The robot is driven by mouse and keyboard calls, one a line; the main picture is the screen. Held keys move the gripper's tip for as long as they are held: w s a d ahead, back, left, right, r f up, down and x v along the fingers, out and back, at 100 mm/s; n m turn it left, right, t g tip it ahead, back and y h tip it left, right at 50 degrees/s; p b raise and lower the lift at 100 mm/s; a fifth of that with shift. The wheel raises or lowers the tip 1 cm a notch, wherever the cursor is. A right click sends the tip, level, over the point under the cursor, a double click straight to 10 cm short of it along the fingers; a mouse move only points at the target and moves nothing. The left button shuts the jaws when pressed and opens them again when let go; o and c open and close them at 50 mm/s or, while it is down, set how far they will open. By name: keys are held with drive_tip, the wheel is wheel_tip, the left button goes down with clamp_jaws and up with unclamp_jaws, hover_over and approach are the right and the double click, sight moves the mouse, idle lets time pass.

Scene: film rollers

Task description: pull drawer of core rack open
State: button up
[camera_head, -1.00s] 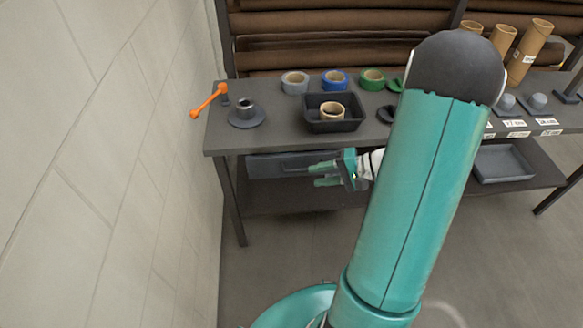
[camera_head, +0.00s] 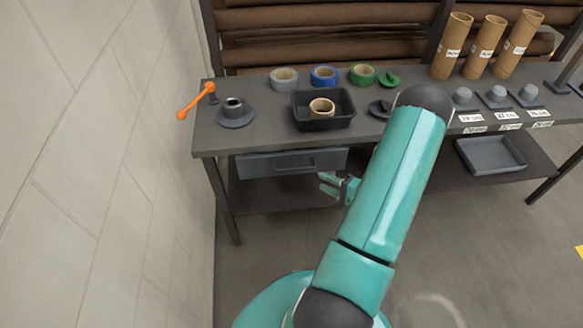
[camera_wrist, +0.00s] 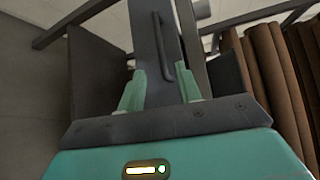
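The grey drawer (camera_head: 265,167) hangs under the left part of the dark bench top, with a bar handle on its front. Its front sits about level with the bench's front edge, and I see no clear gap. My gripper (camera_head: 328,184) is below and right of the drawer front, apart from it, in the head view. In the wrist view its two green fingers (camera_wrist: 161,90) are spread with nothing between them. The drawer front (camera_wrist: 146,45) and its handle (camera_wrist: 162,48) show beyond the fingers, turned upright in the picture.
The bench top (camera_head: 262,143) carries tape rolls, a black tray (camera_head: 325,122) with a cardboard ring, and cardboard tubes (camera_head: 487,45). A lower shelf holds a grey tray (camera_head: 490,156). A wall stands close on the left. Floor in front is free.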

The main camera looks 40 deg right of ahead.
sight(296, 168)
drive_tip(key=x, duration=1.3)
drive_tip(key=shift+c, duration=0.2)
clamp_jaws()
